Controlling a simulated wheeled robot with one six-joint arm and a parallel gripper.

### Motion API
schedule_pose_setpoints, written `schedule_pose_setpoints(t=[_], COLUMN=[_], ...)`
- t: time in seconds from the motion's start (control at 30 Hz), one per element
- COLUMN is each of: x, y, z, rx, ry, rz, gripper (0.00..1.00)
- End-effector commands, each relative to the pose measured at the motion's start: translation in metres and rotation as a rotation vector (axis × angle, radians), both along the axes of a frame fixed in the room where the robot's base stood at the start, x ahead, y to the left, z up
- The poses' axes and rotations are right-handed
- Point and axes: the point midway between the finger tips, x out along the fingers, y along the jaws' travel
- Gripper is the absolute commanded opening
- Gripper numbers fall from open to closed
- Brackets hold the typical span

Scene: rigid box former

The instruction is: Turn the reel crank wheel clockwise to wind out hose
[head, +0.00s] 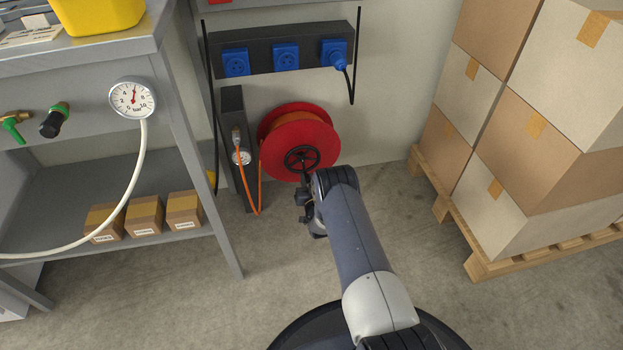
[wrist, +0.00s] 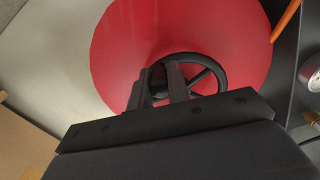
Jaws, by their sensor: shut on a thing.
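The red hose reel (head: 322,137) is mounted low on the wall, with orange hose wound on it. Its black spoked crank wheel (head: 302,152) sits at the front of the reel. In the wrist view the red reel disc (wrist: 115,50) fills the upper middle, and the crank wheel (wrist: 222,82) shows just beyond my fingers. My gripper (head: 304,180) is at the lower part of the wheel. In the wrist view my gripper (wrist: 162,88) is shut on the wheel at its left side. The fingers hide part of the rim and the exact contact.
An orange hose (head: 245,185) hangs beside a dark upright panel with a small gauge, left of the reel. A power strip (head: 262,58) with blue sockets is above. A grey workbench (head: 190,115) stands left, and stacked boxes (head: 540,130) on a pallet (head: 480,262) stand right. The floor between is clear.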

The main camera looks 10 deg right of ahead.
Motion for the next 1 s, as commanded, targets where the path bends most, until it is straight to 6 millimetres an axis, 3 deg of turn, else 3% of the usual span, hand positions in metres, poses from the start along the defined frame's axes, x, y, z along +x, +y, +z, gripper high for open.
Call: schedule_pose_setpoints(t=[0.47,1.0], x=[-0.001,0.000], y=[0.028,0.053], z=[0.002,0.020], rx=[0.452,0.966], ry=[0.003,0.002], rz=[0.001,0.000], gripper=[0.00,0.00])
